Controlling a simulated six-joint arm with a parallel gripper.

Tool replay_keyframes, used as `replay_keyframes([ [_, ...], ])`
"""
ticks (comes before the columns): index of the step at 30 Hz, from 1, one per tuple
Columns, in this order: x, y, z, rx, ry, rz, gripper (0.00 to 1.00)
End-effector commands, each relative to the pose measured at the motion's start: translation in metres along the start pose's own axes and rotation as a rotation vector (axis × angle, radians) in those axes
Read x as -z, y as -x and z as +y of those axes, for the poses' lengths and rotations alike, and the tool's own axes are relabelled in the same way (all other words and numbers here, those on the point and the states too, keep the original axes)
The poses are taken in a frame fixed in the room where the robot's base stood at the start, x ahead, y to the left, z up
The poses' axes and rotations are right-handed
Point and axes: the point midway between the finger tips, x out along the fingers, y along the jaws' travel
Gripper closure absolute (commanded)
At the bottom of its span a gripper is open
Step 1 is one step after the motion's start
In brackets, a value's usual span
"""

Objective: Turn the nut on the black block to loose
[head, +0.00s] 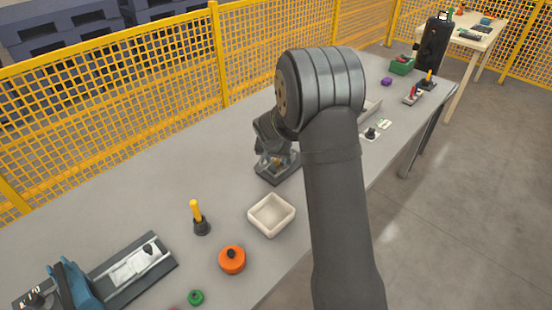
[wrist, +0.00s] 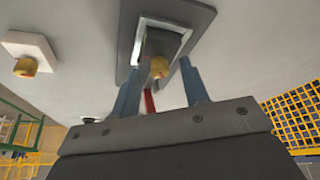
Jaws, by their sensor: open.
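In the wrist view, a brass nut (wrist: 159,67) sits at the near end of a silver metal frame on a dark block (wrist: 207,14). In the head view, the dark block (head: 272,178) lies on the grey table, partly hidden by my arm and gripper (head: 274,158). My gripper (wrist: 162,66) is open, with one blue-grey finger to the left of the nut and one to the right. Gaps show between the nut and both fingers. A red bar (wrist: 149,101) shows behind the nut, between the fingers.
A white plate with a brass knob (wrist: 25,66) lies to the left in the wrist view. In the head view, a cream tray (head: 271,230), an orange round part (head: 232,260) and a yellow-handled tool (head: 198,217) stand nearby. Yellow fencing (head: 130,85) runs behind the table.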

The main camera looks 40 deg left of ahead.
Motion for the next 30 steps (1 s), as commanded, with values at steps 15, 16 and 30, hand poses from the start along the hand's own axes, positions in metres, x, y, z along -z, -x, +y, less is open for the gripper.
replay_keyframes([
  [15,-0.0001,0.0003,0.0004,0.005,0.012,0.000,1.00],
  [16,-0.0001,0.0003,0.0005,0.007,0.017,0.000,1.00],
  [30,0.0002,0.0000,0.0040,0.110,0.263,0.006,1.00],
])
